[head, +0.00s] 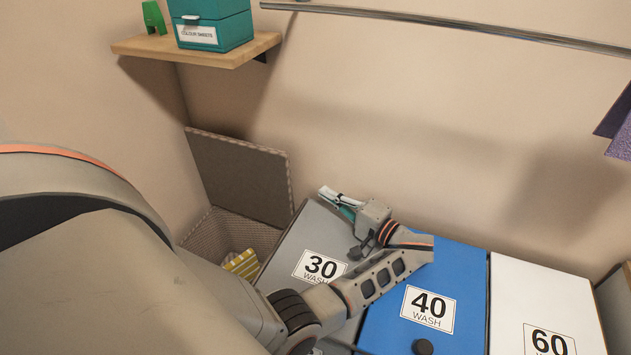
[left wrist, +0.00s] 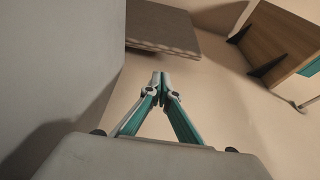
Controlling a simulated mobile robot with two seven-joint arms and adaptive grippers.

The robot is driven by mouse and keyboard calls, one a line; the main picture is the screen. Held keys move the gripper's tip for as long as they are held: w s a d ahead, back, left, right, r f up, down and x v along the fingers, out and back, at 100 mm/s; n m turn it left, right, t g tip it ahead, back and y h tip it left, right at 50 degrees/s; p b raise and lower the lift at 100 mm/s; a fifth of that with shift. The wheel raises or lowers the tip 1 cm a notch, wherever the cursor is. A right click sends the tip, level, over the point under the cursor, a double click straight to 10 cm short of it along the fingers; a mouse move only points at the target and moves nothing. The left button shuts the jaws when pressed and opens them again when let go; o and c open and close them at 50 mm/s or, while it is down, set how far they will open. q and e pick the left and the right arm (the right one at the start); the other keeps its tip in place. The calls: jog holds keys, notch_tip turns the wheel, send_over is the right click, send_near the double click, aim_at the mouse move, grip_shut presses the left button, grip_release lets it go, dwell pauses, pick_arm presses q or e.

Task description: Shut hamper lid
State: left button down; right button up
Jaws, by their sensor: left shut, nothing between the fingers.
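The hamper (head: 215,235) is a woven grey-brown box in the corner. Its lid (head: 240,175) stands open, upright against the wall behind it. A yellow-striped cloth (head: 241,263) shows inside the hamper. In the left wrist view the lid (left wrist: 160,27) shows at the top, beyond the fingertips. My left gripper (head: 327,192) is to the right of the lid, above the back of the 30 wash bin, apart from the lid. It is shut and empty; its closed fingertips also show in the left wrist view (left wrist: 159,77). My right gripper is not in view.
Grey 30 (head: 300,235), blue 40 (head: 457,265) and white 60 (head: 540,290) wash bins stand in a row right of the hamper. A wooden shelf (head: 150,46) with a teal box (head: 225,38) hangs above it. A metal rail (head: 450,28) and purple cloth (head: 620,125) are higher up.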

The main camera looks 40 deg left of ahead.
pick_arm(q)
jog(key=shift+a+r, duration=0.25)
jog(key=shift+a, duration=0.15)
jog(key=a+p, duration=0.1)
jog(key=a, duration=0.6)
jog(key=shift+a+r+p, duration=0.1)
jog(key=shift+a+p, duration=0.25)
jog(key=shift+a, duration=0.75)
